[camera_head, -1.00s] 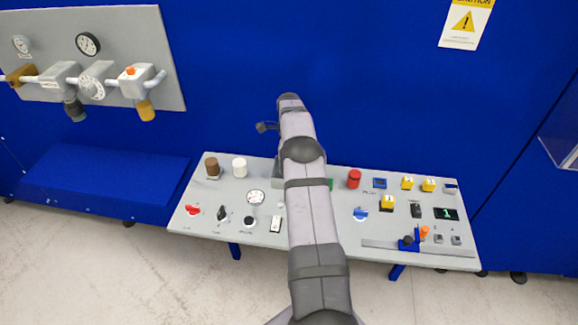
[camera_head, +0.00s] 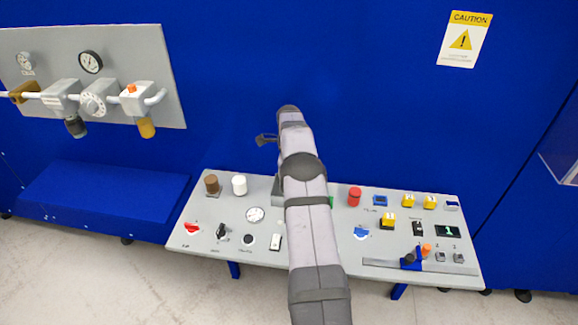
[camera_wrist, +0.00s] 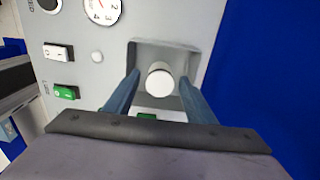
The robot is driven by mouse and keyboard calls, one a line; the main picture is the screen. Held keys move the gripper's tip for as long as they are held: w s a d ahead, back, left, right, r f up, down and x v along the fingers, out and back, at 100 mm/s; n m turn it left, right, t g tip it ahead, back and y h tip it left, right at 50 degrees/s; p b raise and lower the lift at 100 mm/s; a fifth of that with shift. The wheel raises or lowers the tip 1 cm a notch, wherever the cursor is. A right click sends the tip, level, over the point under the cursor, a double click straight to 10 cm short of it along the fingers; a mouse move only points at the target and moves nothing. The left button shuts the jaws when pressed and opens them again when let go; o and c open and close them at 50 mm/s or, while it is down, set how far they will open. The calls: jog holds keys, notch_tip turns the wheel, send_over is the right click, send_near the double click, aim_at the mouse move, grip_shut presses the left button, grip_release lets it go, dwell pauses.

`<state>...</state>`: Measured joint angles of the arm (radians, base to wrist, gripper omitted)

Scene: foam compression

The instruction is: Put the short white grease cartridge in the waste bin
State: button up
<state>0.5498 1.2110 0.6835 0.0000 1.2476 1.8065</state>
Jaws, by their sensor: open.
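In the wrist view a white cylinder (camera_wrist: 159,82), seen nearly end-on, stands in a square grey tray or recess (camera_wrist: 143,52). My gripper (camera_wrist: 158,76) is open, with one blue finger on each side of this cylinder; I cannot tell whether they touch it. My own arm hides this spot in the head view. Another short white cylinder (camera_head: 239,185) stands at the back left of the grey panel, beside a brown one (camera_head: 212,184). I cannot tell for certain which white cylinder is the grease cartridge. No waste bin can be surely identified; the grey recess may be one.
The grey panel (camera_head: 215,262) carries a gauge (camera_head: 255,214), a red cylinder (camera_head: 355,197), yellow blocks (camera_head: 389,219) and switches. A green switch (camera_wrist: 65,92) is left of the recess. A blue wall (camera_head: 380,100) rises behind. A clear box (camera_head: 562,168) is at the right edge.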

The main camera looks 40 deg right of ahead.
notch_tip(320, 180, up, 10)
jog(key=shift+r+b, duration=0.15)
jog(key=shift+b, duration=0.15)
jog(key=s+a+r+n, duration=0.1)
jog(key=s+a+n, duration=0.2)
jog(key=a+n, duration=0.5)
jog(key=s+a+r+n, duration=0.25)
jog(key=a+n, duration=0.35)
jog(key=a, duration=0.5)
jog(key=s+a+f+n, duration=0.3)
jog(key=s+a+n, duration=0.3)
jog(key=s, duration=0.5)
jog(key=s+a+f+n, duration=0.3)
jog(key=s+a+n, duration=0.2)
jog(key=s, duration=0.6)
jog(key=shift+s+a+n, duration=0.35)
jog(key=shift+a+n, duration=0.05)
jog(key=shift+n, duration=0.6)
jog(key=shift+f, duration=0.15)
